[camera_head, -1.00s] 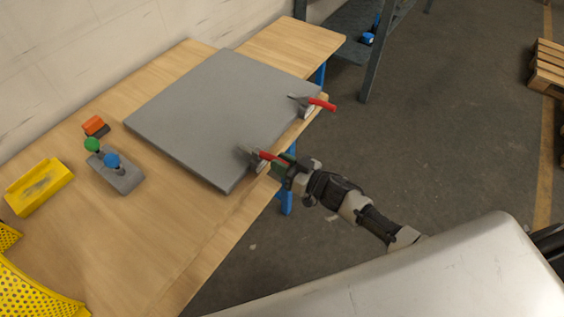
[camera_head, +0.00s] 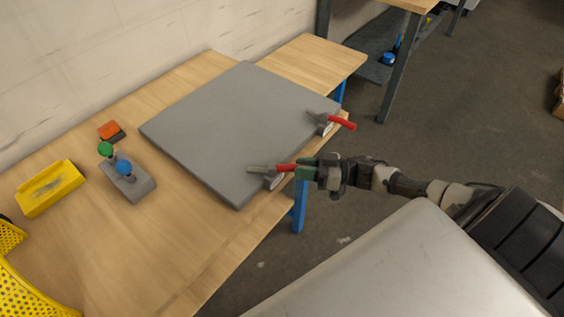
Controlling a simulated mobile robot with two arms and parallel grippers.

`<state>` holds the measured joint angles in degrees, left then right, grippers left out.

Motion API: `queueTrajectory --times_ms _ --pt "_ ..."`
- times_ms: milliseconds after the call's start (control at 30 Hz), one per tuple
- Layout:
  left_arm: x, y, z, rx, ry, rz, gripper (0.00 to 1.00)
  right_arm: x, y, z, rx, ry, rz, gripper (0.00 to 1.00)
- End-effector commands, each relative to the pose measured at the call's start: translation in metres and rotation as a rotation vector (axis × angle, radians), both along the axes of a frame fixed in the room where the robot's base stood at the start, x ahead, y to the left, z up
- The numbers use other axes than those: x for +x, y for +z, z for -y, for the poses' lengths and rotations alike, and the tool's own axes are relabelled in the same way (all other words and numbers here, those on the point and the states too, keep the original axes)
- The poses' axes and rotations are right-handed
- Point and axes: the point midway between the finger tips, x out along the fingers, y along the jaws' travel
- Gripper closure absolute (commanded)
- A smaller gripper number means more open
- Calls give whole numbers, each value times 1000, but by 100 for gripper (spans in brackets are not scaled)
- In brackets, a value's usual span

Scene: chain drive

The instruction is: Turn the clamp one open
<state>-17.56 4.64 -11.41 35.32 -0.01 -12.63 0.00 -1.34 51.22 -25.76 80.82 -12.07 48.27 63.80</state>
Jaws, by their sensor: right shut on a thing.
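A near toggle clamp (camera_head: 258,169) with a red handle (camera_head: 286,167) sits at the near right edge of a grey plate (camera_head: 232,125). Its grey bar reaches over the plate. A second clamp (camera_head: 317,116) with a red handle (camera_head: 343,123) sits farther along the same edge. The frames do not show which one is clamp one. My right gripper (camera_head: 301,168) is shut on the near clamp's red handle, just outside the table edge. The fingers hide the handle's end. My left gripper is not in view.
On the wooden table (camera_head: 110,235), to the left, stand a grey block (camera_head: 135,188) with green and blue knobs, an orange-and-black piece (camera_head: 110,130) and a yellow tray (camera_head: 50,187). A yellow perforated bin (camera_head: 30,275) is at lower left. A shelf stands behind.

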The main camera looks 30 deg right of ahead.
Motion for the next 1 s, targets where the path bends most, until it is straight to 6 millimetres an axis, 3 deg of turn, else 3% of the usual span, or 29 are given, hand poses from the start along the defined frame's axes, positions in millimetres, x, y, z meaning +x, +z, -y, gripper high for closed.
queueTrajectory --times_ms 33,400,700,1000 --pt "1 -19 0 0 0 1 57 5 -8 5 -7 42 7 100" --pt "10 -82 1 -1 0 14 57 25 -6 15 -2 334 8 100" --pt "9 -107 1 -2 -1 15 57 34 -3 17 1 462 4 100" --pt "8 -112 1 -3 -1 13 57 36 0 17 2 499 1 100"
